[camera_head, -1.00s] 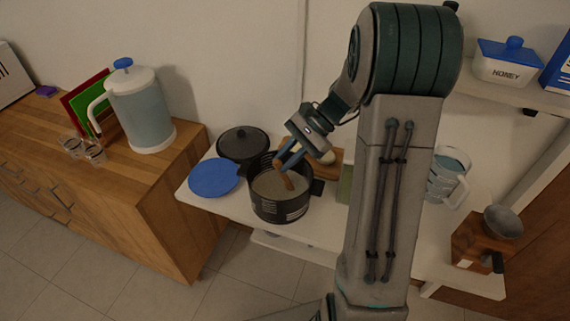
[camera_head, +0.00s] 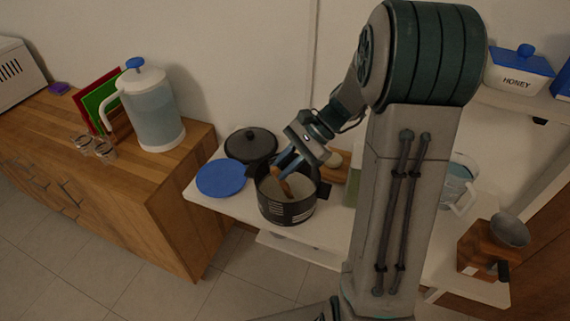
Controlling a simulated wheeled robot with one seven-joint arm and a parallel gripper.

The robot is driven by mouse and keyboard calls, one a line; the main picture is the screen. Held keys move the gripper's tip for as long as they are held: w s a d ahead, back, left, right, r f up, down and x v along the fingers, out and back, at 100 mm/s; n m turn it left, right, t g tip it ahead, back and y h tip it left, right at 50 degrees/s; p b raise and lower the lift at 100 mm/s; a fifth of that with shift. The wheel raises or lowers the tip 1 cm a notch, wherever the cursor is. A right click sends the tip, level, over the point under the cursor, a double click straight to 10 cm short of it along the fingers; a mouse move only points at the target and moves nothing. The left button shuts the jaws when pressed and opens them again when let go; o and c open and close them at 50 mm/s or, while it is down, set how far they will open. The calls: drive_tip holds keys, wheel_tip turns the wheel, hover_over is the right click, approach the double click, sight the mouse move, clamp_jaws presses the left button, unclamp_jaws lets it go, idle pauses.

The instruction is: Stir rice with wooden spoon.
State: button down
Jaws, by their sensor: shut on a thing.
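A black pot (camera_head: 287,211) with pale rice (camera_head: 300,184) inside stands on the white shelf, its rim open at the top. My gripper (camera_head: 283,166) reaches down over the pot from the upper right. Its fingers are shut on the wooden spoon (camera_head: 285,188), whose lower part stands tilted in the rice. The spoon's upper end is partly hidden by the fingers.
A blue plate (camera_head: 220,179) and a black lid (camera_head: 251,144) lie left of and behind the pot on the white shelf (camera_head: 330,226). A wooden board shows behind my gripper. A clear pitcher (camera_head: 152,106) stands on the wooden cabinet at left. A wooden grinder (camera_head: 485,248) stands at right.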

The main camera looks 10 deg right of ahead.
drive_tip(key=s+a+r+p, duration=0.1)
drive_tip(key=s+r+p, duration=0.1)
drive_tip(key=r, duration=0.3)
drive_tip(key=s+a+r+p, duration=0.2)
drive_tip(key=r+p, duration=0.1)
drive_tip(key=r, duration=0.3)
drive_tip(key=shift+s, duration=0.15)
idle(0.5)
drive_tip(key=shift+r, duration=2.5)
